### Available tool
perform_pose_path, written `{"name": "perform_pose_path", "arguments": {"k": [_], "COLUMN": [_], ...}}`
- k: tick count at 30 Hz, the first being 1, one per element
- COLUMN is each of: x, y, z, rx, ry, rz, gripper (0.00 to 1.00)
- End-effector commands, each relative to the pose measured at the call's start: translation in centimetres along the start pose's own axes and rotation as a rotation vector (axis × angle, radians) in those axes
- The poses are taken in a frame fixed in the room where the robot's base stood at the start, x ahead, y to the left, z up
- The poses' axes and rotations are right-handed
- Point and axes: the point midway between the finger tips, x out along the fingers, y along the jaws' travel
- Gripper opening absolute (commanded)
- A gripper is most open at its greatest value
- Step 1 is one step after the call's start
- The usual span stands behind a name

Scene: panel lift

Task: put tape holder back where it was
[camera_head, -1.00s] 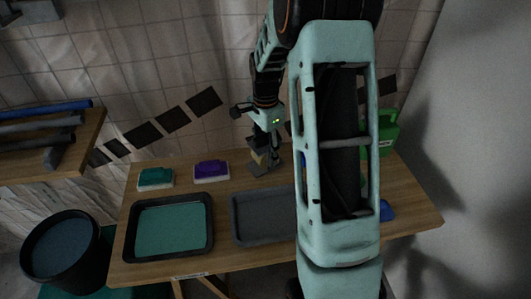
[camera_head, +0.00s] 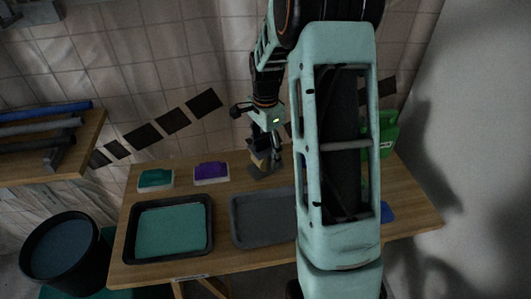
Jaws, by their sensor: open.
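The tape holder looks to be the small dark item with a tan part (camera_head: 261,160) near the back middle of the table, right of the purple block. It is small and partly covered by my gripper, so its details are unclear. My gripper (camera_head: 268,150) is open, pointing down right at this item. I cannot tell whether the fingers touch it.
A wooden table (camera_head: 225,195) holds a teal-filled black tray (camera_head: 172,230), a grey tray (camera_head: 262,219), a teal block (camera_head: 155,179) and a purple block (camera_head: 211,172). A green container (camera_head: 387,137) stands at the right, partly behind my arm. A dark bucket (camera_head: 66,252) stands at the left.

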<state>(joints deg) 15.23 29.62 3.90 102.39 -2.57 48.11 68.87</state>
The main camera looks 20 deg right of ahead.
Motion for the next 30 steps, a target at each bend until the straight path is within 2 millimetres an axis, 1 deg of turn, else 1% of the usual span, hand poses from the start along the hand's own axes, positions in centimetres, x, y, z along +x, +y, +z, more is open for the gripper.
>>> {"name": "perform_pose_path", "arguments": {"k": [1,9,12,15,20,30], "x": [-1.2,-7.1,-8.8,-9.9,-10.7,-10.7], "y": [-0.1,-0.1,-0.1,-0.1,0.0,0.0], "z": [0.0,0.0,0.0,0.0,0.0,0.0], "rx": [0.000,-0.001,-0.001,-0.001,0.000,0.000], "ry": [0.002,0.002,0.001,0.001,0.001,0.000], "rz": [-0.004,-0.005,-0.004,-0.003,-0.001,-0.001], "gripper": [0.66,0.66,0.66,0.66,0.66,0.66]}}
